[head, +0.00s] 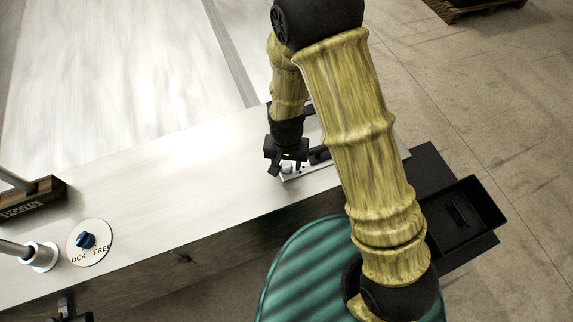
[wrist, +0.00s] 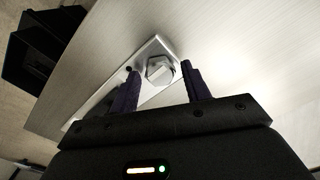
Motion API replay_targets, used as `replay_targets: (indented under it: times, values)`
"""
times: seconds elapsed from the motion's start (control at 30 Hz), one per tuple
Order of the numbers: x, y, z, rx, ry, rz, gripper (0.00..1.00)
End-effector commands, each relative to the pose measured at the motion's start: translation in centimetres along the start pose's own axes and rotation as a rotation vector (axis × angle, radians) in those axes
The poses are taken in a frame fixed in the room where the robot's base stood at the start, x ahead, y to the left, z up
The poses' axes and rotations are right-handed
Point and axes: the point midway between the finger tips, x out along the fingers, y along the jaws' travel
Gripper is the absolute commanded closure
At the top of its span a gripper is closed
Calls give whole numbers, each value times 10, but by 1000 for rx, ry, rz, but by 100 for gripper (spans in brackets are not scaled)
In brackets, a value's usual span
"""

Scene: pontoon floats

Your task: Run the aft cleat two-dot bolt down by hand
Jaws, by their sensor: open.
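A silver bolt with a hex head (wrist: 161,69) stands on a bright metal plate (wrist: 148,93) near the deck edge. In the wrist view the bolt head shows between and just beyond the fingertips of my gripper (wrist: 159,72), with a gap visible on the right. My gripper (head: 287,168) is open and points down at the plate's left end in the head view. The plate (head: 293,177) carries a black cleat part (head: 319,154), partly hidden by my arm. No dot marks can be made out on the bolt.
A black tray (head: 481,202) with a dark piece inside sits beyond the deck's right end. The middle of the metal deck (head: 180,190) is clear.

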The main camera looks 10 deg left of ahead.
Motion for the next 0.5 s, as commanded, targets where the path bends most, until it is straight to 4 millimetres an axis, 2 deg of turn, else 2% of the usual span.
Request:
replay_targets:
  times: [0.2,0.27,0.5]
  values:
    - [1,0,-1,-378,3,-1,53]
    - [0,0,-1,-452,3,0,53]
    - [0,0,-1,-496,2,1,53]
